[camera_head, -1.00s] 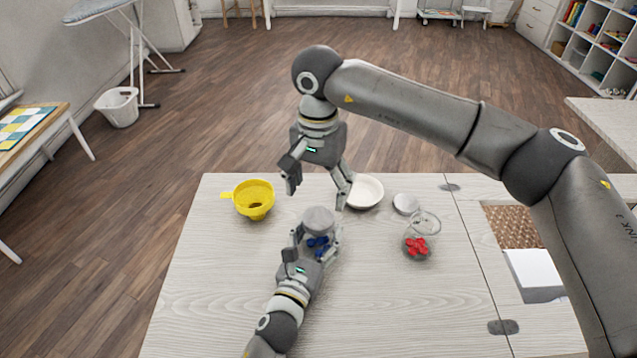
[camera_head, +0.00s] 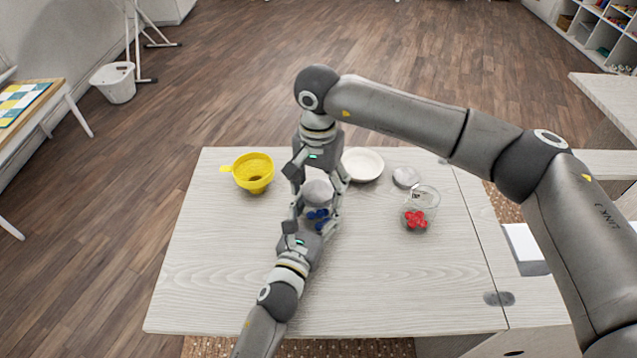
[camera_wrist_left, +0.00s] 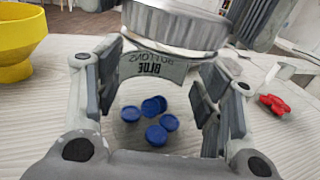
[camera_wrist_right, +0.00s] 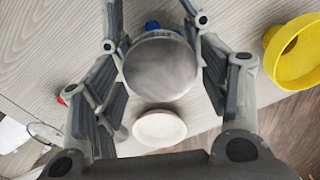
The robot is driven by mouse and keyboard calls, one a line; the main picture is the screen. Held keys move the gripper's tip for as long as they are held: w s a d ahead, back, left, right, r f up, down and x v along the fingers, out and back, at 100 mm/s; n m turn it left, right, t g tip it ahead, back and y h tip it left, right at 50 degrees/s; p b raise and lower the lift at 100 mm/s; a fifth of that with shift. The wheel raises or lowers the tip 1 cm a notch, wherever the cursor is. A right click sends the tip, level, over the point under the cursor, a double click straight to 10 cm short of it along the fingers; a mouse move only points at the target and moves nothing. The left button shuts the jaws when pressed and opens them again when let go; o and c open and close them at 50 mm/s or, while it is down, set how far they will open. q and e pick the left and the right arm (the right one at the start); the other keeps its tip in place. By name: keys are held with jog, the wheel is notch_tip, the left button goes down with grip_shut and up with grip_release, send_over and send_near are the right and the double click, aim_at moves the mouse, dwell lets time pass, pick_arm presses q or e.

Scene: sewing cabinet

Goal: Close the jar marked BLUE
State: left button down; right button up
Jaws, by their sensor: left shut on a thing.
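The clear jar with several blue buttons (camera_head: 317,216) stands on the table, and its label reads BLUE BUTTONS in the left wrist view (camera_wrist_left: 155,66). A round grey lid (camera_head: 317,192) sits on its mouth and shows from above in the right wrist view (camera_wrist_right: 160,68); I cannot tell whether it is fastened. My left gripper (camera_head: 316,214) is shut on the jar's sides, low down. My right gripper (camera_head: 319,181) points down from above, its fingers open on either side of the lid. The fingers partly hide the jar and lid.
A yellow funnel (camera_head: 254,172) stands left of the jar. A white bowl (camera_head: 362,165) is behind it to the right. A loose pale lid (camera_head: 405,177) lies near an open jar of red buttons (camera_head: 417,219). The table's front middle (camera_head: 400,285) is clear.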

jog(key=c, duration=0.7)
jog(key=m, duration=0.6)
jog(key=shift+c, duration=0.2)
jog(key=m, duration=1.1)
jog(key=shift+m, duration=0.4)
jog(key=m, duration=0.6)
jog(key=shift+m, duration=0.3)
jog(key=o, duration=1.2)
